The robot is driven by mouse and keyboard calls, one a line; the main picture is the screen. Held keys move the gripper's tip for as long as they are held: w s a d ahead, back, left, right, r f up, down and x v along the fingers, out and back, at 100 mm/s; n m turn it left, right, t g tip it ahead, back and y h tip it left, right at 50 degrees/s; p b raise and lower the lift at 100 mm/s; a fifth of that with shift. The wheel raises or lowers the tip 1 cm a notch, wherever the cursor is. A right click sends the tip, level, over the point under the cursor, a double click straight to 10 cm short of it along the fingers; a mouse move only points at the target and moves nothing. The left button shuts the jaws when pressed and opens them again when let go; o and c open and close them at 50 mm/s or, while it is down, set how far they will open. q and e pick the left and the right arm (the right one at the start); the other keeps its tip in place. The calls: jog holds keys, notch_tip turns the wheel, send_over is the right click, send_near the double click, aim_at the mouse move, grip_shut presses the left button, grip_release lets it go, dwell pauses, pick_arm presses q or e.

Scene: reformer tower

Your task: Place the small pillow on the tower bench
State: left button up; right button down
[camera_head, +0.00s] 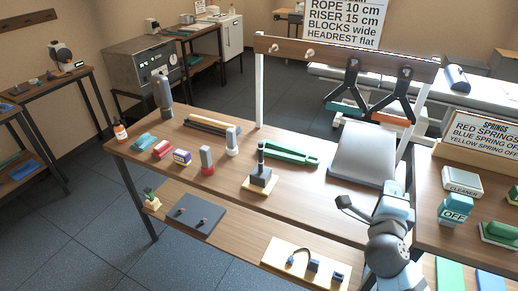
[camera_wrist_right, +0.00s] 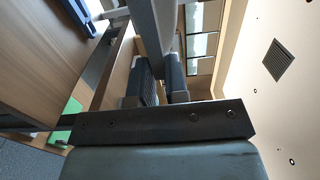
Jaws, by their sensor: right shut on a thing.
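The small pillow (camera_head: 362,153) is a light grey, flat slab with rounded edges, at the right end of the wooden tower bench (camera_head: 225,185). My right gripper (camera_head: 386,188) is at its near right edge and shut on it. In the right wrist view a grey edge, which looks like the pillow (camera_wrist_right: 145,25), runs between the two dark fingers (camera_wrist_right: 160,80). I cannot tell whether the pillow touches the bench top or is just above it. The fingertips are mostly hidden in the head view. My left gripper is out of view.
A green tool (camera_head: 291,152) lies left of the pillow, with a black-handled block (camera_head: 261,178) nearer. Tower posts and a crossbar with black hanging straps (camera_head: 398,90) stand behind. A side table with a cleaner box (camera_head: 462,182) is close on the right.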

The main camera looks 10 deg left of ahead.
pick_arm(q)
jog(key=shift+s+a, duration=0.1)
pick_arm(e)
jog(key=shift+s+r, duration=0.1)
jog(key=shift+r, duration=0.1)
notch_tip(320, 180, down, 20)
jog(key=b, duration=0.7)
jog(key=shift+f, duration=0.2)
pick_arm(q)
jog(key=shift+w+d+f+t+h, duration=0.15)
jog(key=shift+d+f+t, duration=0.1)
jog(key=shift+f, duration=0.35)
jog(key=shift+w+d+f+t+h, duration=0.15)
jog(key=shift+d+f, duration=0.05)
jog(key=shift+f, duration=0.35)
pick_arm(e)
jog(key=c, duration=1.1)
grip_release()
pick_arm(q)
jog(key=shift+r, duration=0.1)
pick_arm(e)
jog(key=shift+a+r, duration=0.1)
jog(key=shift+r, duration=0.05)
